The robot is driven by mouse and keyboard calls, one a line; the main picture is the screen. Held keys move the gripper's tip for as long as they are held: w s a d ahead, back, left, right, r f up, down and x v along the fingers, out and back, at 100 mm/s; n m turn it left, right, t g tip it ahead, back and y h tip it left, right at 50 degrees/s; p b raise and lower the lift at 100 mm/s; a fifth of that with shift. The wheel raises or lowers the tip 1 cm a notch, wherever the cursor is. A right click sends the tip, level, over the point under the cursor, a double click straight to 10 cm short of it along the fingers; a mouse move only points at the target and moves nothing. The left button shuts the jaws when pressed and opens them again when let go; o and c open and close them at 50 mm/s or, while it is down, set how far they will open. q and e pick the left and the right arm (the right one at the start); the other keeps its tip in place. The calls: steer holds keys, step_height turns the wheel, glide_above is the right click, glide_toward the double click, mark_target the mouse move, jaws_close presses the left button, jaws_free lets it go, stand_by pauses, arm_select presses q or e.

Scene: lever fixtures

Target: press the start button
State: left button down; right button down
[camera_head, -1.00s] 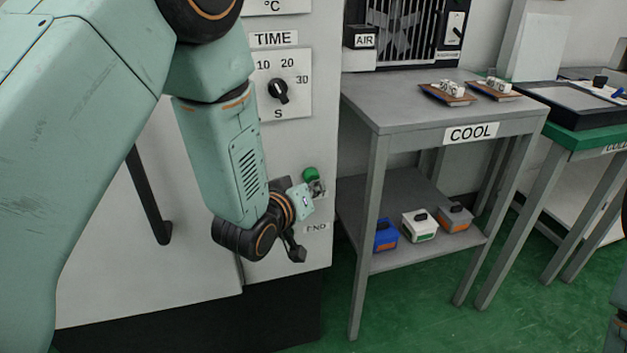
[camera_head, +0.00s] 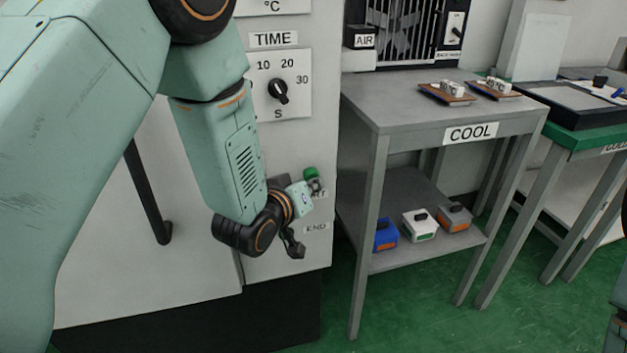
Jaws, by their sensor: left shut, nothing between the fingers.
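The green start button (camera_head: 311,173) is on the front of the white machine, below the time dial. Part of its label shows under it, with the rest hidden by my gripper. My left gripper (camera_head: 303,213) is in front of the machine panel, just below and left of the button. It is shut and empty. I cannot tell whether a fingertip touches the button. My right gripper is not in view.
Green floor lies in front.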

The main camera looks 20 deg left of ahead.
arm_select(q)
steer(key=shift+s+d+p, duration=0.35)
steer(key=shift+s+d, duration=0.2)
steer(key=shift+s, duration=0.25)
steer(key=shift+s, duration=0.1)
steer(key=s+d+p, duration=0.1)
steer(key=s, duration=0.1)
steer(key=s+d+p, duration=0.1)
steer(key=s, duration=0.1)
steer(key=shift+d, duration=0.4)
stand_by(0.5)
